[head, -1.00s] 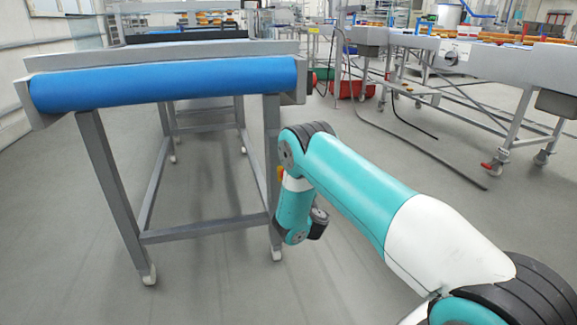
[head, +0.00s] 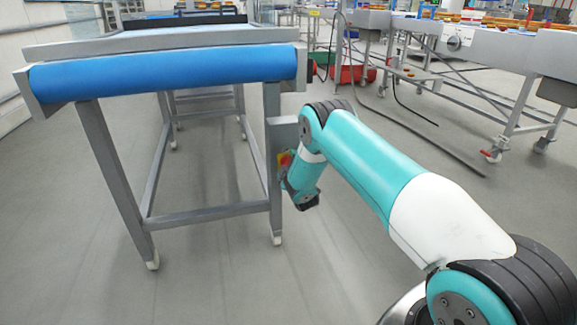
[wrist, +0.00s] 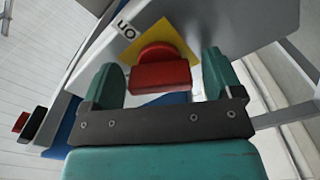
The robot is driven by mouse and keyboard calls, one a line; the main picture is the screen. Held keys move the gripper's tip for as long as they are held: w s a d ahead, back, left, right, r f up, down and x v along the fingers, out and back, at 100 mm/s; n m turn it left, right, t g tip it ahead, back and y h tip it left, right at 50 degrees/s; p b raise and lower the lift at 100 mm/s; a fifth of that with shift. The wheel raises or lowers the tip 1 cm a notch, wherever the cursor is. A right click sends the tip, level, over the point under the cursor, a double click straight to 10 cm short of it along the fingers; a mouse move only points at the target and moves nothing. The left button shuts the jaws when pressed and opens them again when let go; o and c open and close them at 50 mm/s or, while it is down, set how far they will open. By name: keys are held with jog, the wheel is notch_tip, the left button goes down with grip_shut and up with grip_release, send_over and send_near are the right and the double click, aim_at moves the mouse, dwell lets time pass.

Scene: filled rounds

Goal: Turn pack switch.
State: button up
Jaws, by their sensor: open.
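The pack switch is a red knob (wrist: 160,72) on a yellow plate (wrist: 182,42), fixed to a grey box with a small label that appears inverted in the wrist view. My gripper (wrist: 161,62) is open, with one green finger on each side of the knob. Whether either finger touches it I cannot tell. In the head view the switch (head: 285,158) shows as a small red and yellow patch on the grey box (head: 279,134) at the right front leg of the conveyor. My forearm and wrist reach that leg and partly hide the box; the fingertips are not clear there.
The conveyor with a blue belt (head: 160,75) stands at the left on a grey frame with castors. Another conveyor line (head: 480,45) stands at the back right. A red bin (head: 352,75) and dark cables (head: 430,142) lie on the floor behind. Floor around the frame is clear.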

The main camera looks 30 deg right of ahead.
jog(key=c, duration=0.9)
jog(key=shift+m+b, duration=1)
jog(key=shift+m, duration=1.9)
jog(key=o, duration=0.9)
jog(key=shift+s, duration=0.15)
